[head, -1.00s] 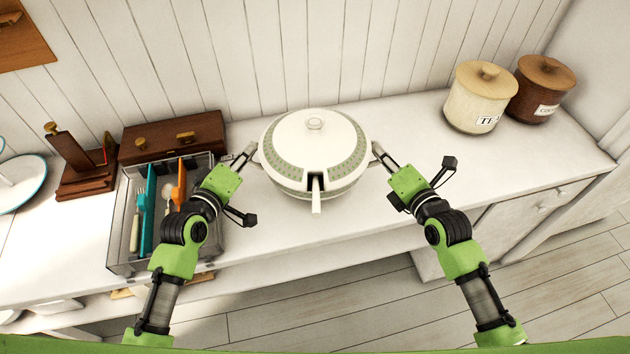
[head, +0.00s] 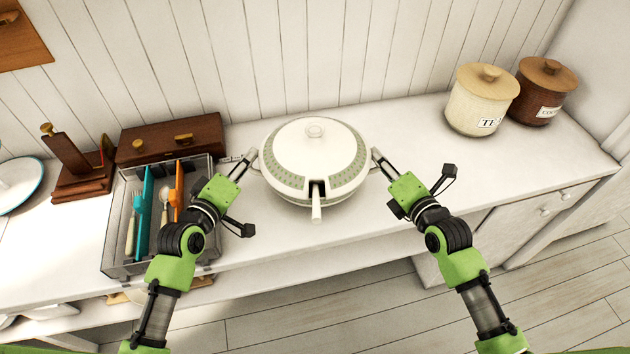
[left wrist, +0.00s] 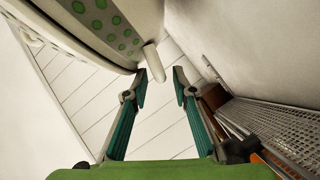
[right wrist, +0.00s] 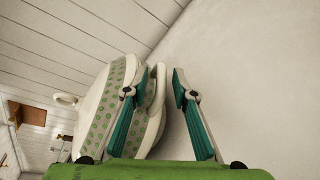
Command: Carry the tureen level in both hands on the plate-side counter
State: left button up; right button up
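The white tureen (head: 340,197) with a green dotted band has its lid on (head: 290,140). It looks level and appears to rest on the counter (head: 410,125). A white ladle handle (head: 316,205) sticks out of its front. My left gripper (head: 246,163) is at the tureen's left handle; in the left wrist view its fingers (left wrist: 160,82) stand apart with the handle end (left wrist: 153,62) between the tips. My right gripper (head: 380,160) is at the right handle; in the right wrist view its fingers (right wrist: 162,82) straddle the handle (right wrist: 157,88) with a visible gap.
A cutlery tray (head: 118,258) stands close left of my left gripper. A brown box (head: 172,137) and a wooden stand (head: 85,175) are behind it, with a plate (head: 18,185) far left. Two canisters (head: 482,98) (head: 545,90) stand back right. Counter right of the tureen is clear.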

jog(key=shift+s+r, duration=0.1)
pick_arm(q)
jog(key=v, duration=0.7)
pick_arm(e)
jog(key=v, duration=1.2)
pick_arm(q)
jog(key=shift+s, duration=0.2)
